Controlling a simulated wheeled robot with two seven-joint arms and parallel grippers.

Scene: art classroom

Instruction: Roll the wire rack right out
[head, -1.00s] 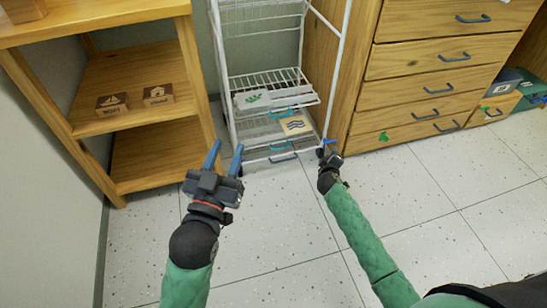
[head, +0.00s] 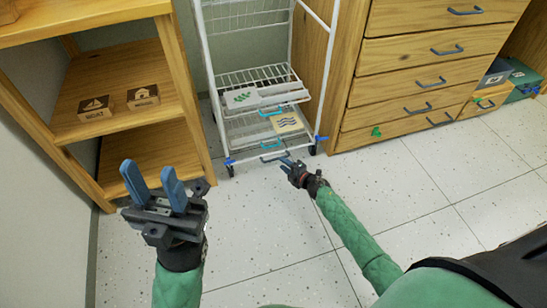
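The white wire rack (head: 296,77) stands upright on dark casters between the wooden shelf and the drawer cabinet. Its lower baskets hold a card with a green leaf picture (head: 242,97) and a card with dark wavy lines (head: 286,122). Small blue tabs show at its front casters, left (head: 229,161) and right (head: 321,138). My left gripper (head: 152,172) is open and empty, left of the rack and nearer to me. My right gripper (head: 285,162) is low in front of the rack's bottom front edge; its fingers are small and I cannot tell their gap or any contact.
An open wooden shelf (head: 135,118) with two picture blocks (head: 143,97) stands close on the left. A wooden drawer cabinet (head: 390,115) with blue handles stands close on the right. Boxes (head: 522,80) sit at the far right. The tiled floor (head: 270,225) in front is clear.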

